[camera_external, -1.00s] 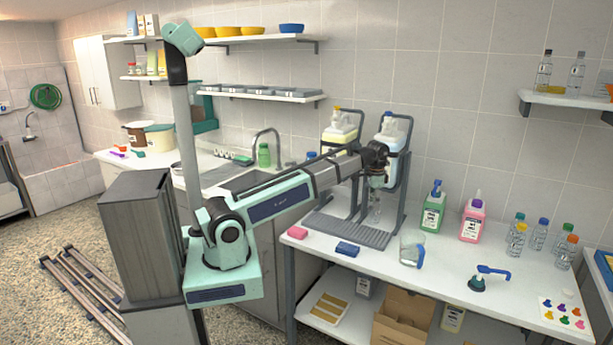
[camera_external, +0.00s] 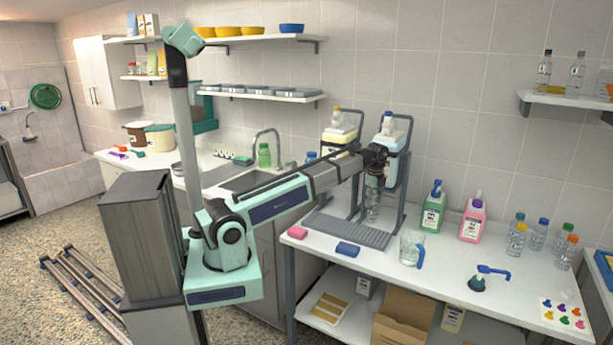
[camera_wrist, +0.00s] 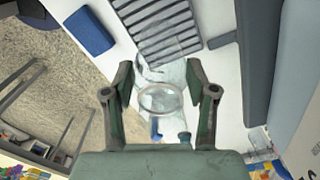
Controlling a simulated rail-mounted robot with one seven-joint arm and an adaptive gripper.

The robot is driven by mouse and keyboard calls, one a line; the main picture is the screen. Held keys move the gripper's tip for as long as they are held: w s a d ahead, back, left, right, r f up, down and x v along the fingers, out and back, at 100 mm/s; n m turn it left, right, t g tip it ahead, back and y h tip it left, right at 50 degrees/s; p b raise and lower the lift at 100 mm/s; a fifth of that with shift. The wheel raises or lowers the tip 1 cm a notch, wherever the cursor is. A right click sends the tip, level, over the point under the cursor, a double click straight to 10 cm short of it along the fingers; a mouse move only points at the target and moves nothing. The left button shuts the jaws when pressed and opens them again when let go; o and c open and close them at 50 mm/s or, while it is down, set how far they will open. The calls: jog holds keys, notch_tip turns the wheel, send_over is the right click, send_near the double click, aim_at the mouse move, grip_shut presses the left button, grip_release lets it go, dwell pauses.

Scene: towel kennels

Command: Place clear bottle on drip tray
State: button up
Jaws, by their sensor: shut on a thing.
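The clear bottle (camera_external: 372,202) is upright below my gripper (camera_external: 374,178) in the external view, over the back right part of the grey slatted drip tray (camera_external: 345,231). My gripper is shut around the bottle. In the wrist view, the see-through bottle (camera_wrist: 161,70) lies between the two fingers of my gripper (camera_wrist: 159,88), with the tray's slats (camera_wrist: 163,22) beyond it. I cannot tell whether the bottle's base touches the tray.
Two jugs, one yellowish (camera_external: 340,133) and one white (camera_external: 388,140), stand in racks behind the tray. A clear pitcher (camera_external: 410,248) stands to the right.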

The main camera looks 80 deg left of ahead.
aim_at(374, 191)
jog(key=shift+f+p, duration=0.7)
jog(key=shift+f, duration=2.7)
jog(key=shift+f, duration=0.15)
jog(key=o, duration=1)
jog(key=shift+o, duration=0.2)
notch_tip(374, 191, up, 12)
jog(key=shift+r+b, duration=0.2)
jog(key=shift+b, duration=0.95)
